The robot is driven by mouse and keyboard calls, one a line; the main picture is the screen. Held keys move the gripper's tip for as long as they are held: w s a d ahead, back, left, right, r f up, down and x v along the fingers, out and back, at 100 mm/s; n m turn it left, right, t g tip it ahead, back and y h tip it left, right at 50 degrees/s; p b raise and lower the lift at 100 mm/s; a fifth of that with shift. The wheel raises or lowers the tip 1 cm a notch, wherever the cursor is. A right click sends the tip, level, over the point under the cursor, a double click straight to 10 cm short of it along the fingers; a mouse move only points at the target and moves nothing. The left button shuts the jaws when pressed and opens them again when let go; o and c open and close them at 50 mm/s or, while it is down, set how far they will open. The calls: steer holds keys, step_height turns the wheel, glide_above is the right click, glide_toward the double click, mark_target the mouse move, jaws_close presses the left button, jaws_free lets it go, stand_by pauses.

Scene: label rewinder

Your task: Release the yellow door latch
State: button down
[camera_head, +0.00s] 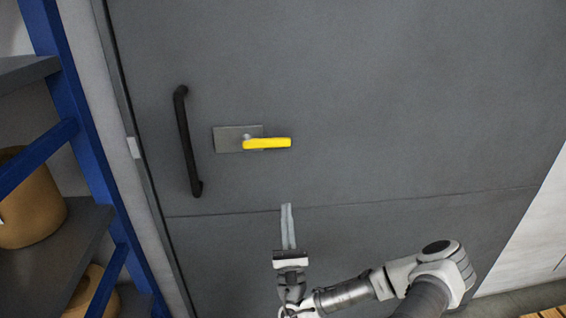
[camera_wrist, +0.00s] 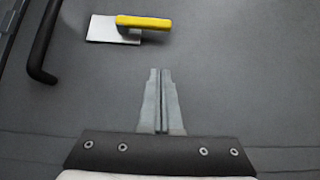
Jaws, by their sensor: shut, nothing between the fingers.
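The yellow door latch (camera_head: 267,143) is a short lever lying about level on a grey plate (camera_head: 228,140) fixed to the dark grey door. It also shows in the wrist view (camera_wrist: 143,22), near the top, with its plate (camera_wrist: 102,30) to the left. My gripper (camera_head: 287,207) is below the latch in the head view, its two thin fingers pointing up, shut together and empty. In the wrist view the fingertips (camera_wrist: 159,72) are below the latch, with a clear gap between them.
A black vertical door handle (camera_head: 187,140) is left of the latch. The dark grey door (camera_head: 400,100) is otherwise bare around the gripper. A blue-framed shelf rack (camera_head: 80,120) with brown round containers (camera_head: 30,205) stands at the far left. A white wall is at the lower right.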

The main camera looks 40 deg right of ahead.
mark_target(266, 142)
steer(key=shift+r, duration=0.1)
steer(key=x, duration=0.4)
steer(key=r+x, duration=0.1)
steer(key=x, duration=0.3)
steer(key=s+a+b+x, duration=0.1)
steer(key=x, duration=0.3)
steer(key=shift+s+r, duration=0.1)
steer(key=shift+r, duration=0.6)
steer(key=shift+d+r, duration=0.1)
steer(key=shift+r, duration=0.05)
